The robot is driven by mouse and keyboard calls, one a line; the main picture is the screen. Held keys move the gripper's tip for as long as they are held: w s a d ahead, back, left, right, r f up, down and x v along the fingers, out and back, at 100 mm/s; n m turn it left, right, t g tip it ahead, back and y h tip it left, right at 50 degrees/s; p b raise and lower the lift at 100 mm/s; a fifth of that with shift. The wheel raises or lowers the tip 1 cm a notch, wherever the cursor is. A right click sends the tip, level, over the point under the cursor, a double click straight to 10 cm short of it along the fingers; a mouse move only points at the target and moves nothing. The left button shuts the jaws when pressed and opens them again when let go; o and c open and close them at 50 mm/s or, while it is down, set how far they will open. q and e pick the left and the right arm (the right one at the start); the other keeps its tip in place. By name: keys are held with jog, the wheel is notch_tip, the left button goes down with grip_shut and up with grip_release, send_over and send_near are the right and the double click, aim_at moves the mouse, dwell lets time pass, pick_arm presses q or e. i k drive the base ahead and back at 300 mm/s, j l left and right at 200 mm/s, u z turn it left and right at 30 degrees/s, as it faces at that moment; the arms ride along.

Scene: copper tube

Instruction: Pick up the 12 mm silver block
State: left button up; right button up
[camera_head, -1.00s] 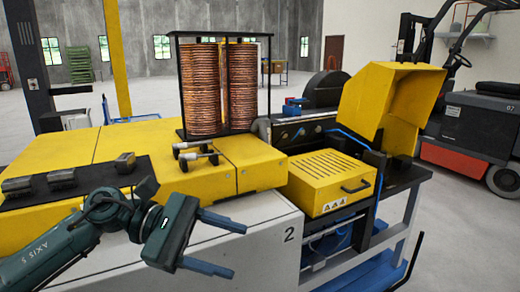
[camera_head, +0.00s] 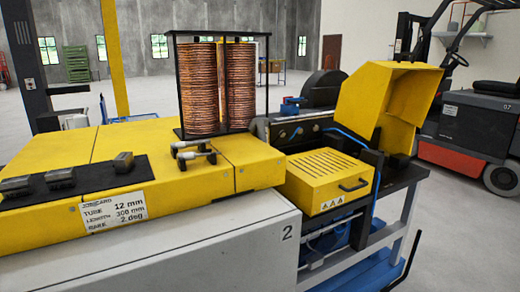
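Three grey metal blocks sit in a row on a black mat (camera_head: 100,176) on top of the yellow machine at the left. One block (camera_head: 15,186) is at the left edge, a middle block (camera_head: 60,178) is beside it, and another block (camera_head: 124,162) is farther right and back. No size marking on them can be read, so I cannot tell which is the 12 mm one. Neither of my grippers is in view.
A job card (camera_head: 113,213) on the yellow front reads tube 12 mm, length 300 mm. Stacked copper coils (camera_head: 203,90) stand in a black frame behind the small silver fittings (camera_head: 193,152). A yellow slotted box (camera_head: 328,180) is at the right. The white cabinet front (camera_head: 170,255) is clear.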

aim_at(21, 186)
jog(key=i+j+u, duration=0.1)
jog(key=u, duration=1.35)
jog(key=i+j, duration=0.05)
